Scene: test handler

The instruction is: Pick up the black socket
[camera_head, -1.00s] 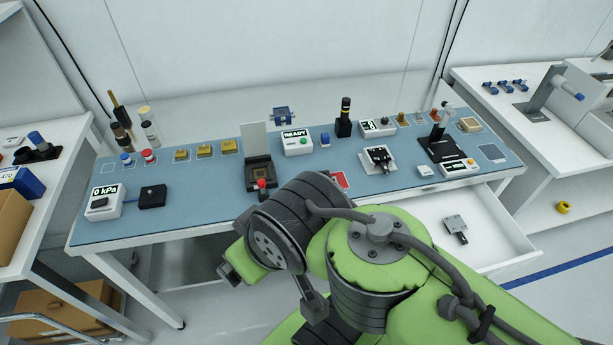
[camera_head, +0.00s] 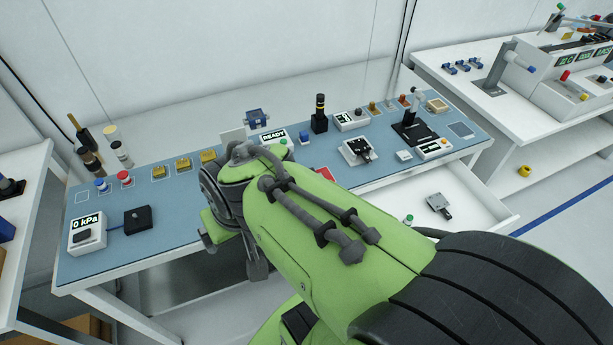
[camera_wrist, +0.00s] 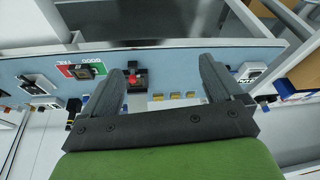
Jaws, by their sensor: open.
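A black socket-like fixture (camera_wrist: 137,82) with a red knob sits on the blue bench mat in the wrist view, between my fingers in the picture and beyond them. In the head view my arm hides its body, and only part of its pale upright lid (camera_head: 232,136) shows. A dark square piece (camera_wrist: 98,69) lies on the red and green card (camera_wrist: 68,70); I cannot tell if it is a socket too. My gripper (camera_wrist: 162,66) is open and empty, its two dark fingers wide apart above the bench. It is mostly hidden in the head view.
A 0 kPa box (camera_head: 87,235) and a black box (camera_head: 138,219) stand at the bench's left. An open drawer (camera_head: 465,205) juts out at right. Gold trays (camera_head: 183,165) lie along the back.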

